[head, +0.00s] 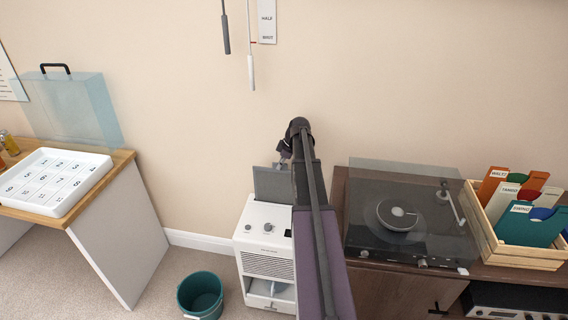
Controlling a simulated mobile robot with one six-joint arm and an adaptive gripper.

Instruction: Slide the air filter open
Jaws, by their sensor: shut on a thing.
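The air filter (272,184) appears as a flat grey panel standing upright out of the top rear of a white appliance (263,225). Its lower edge is at the appliance top, and its right side is hidden behind my arm. My gripper (284,157) is at the filter's upper edge, near a small tab there. It is shut on the filter, though the fingertips are small and partly hidden by my arm.
A teal bin (200,294) stands on the carpet left of the appliance. A wooden cabinet (390,284) with a record player (402,215) under a clear lid stands close on the right. A table with a white numbered tray (92,165) is at left.

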